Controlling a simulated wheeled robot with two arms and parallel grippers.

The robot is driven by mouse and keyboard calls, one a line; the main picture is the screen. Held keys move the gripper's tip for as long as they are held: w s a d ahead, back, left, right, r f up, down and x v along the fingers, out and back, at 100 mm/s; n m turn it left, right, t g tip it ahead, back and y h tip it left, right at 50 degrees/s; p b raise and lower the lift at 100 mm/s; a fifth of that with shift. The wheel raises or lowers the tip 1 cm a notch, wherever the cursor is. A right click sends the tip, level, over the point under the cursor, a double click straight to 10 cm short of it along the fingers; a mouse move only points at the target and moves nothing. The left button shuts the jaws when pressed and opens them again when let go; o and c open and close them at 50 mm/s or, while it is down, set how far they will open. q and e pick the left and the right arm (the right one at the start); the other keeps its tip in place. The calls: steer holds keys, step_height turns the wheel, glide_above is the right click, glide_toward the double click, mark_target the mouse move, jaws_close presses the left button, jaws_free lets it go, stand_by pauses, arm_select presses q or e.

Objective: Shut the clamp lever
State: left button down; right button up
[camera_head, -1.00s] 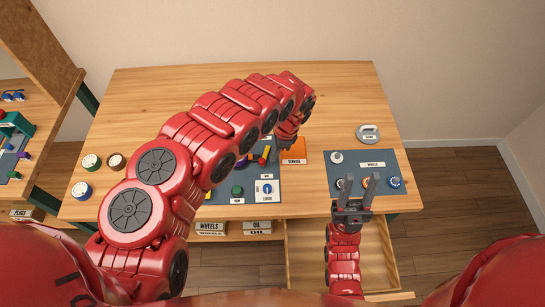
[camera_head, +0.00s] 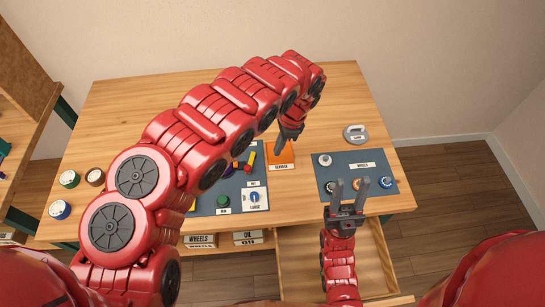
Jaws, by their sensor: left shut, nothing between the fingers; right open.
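My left gripper (camera_head: 283,147) is shut and empty. It points down above the orange tile (camera_head: 281,161) at the middle of the table. Left of it, a dark blue panel (camera_head: 238,207) carries small yellow, red and purple parts (camera_head: 235,168), partly hidden behind my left arm. I cannot tell which part is the clamp lever. A grey round piece with a small label (camera_head: 356,133) lies at the back right, its label too small to read. My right gripper (camera_head: 347,195) is open and empty, fingers up, at the front edge of the right panel.
The blue panel has a green knob (camera_head: 223,201) and a blue-white dial (camera_head: 254,197). Round containers (camera_head: 69,179) stand at the left. An open drawer (camera_head: 298,262) juts out below the front edge. The table's back is clear.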

arm_select(q)
steer(key=v, duration=0.4)
steer(key=shift+s+r+b, duration=0.15)
steer(key=shift+r+b, duration=0.25)
